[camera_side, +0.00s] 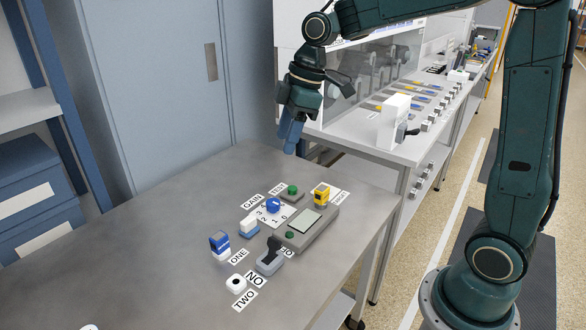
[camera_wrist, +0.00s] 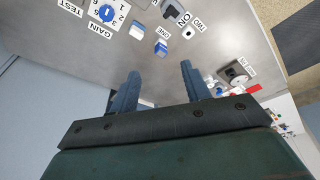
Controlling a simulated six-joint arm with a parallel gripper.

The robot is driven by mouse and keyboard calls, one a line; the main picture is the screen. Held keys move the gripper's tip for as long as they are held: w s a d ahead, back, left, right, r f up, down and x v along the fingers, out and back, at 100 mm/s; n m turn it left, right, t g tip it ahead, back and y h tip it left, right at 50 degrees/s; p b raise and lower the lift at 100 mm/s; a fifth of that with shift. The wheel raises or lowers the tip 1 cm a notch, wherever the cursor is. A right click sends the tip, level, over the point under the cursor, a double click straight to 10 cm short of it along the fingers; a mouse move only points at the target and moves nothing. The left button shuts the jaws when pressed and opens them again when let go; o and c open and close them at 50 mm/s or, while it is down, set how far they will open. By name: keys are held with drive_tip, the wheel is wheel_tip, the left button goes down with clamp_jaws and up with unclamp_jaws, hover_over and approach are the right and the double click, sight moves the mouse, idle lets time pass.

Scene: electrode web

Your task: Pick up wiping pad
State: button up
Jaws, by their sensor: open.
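No label marks the wiping pad, and I cannot tell for sure which thing it is. Two small blocks sit on the grey table (camera_side: 130,225): a white block with a blue base (camera_side: 249,227) and a blue-topped block with a white lower part (camera_side: 220,244), by the label ONE. In the wrist view the white one (camera_wrist: 138,30) and the blue one (camera_wrist: 160,47) lie beyond my fingertips. My gripper (camera_side: 291,145) is above the table's far edge, well apart from both blocks. Its blue fingers (camera_wrist: 160,72) are spread with nothing between them.
A blue knob (camera_side: 273,205), green button (camera_side: 292,190), yellow-topped part (camera_side: 322,195), grey display box (camera_side: 308,224), black lever switch (camera_side: 271,256) and white round piece (camera_side: 236,284) crowd the table's right side. Its left side is mostly bare. A bench (camera_side: 395,155) stands behind.

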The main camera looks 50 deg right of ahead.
drive_tip(key=w+d+f+n+g+y, duration=0.1)
drive_tip(key=w+d+f+n, duration=0.1)
drive_tip(key=w+f+n, duration=0.4)
drive_tip(key=n+g+y, duration=0.1)
drive_tip(key=n, duration=0.1)
approach(248, 219)
drive_tip(key=d+v, duration=0.1)
drive_tip(key=v, duration=0.3)
drive_tip(key=shift+w+a+f, duration=0.2)
drive_tip(key=shift+a+f, duration=0.05)
drive_tip(key=shift+f, duration=0.15)
drive_tip(key=shift+f, duration=0.1)
drive_tip(key=shift+x, duration=4.2)
drive_tip(key=shift+s+a, duration=0.15)
drive_tip(key=shift+a+x, duration=0.2)
drive_tip(key=shift+x, duration=2.3)
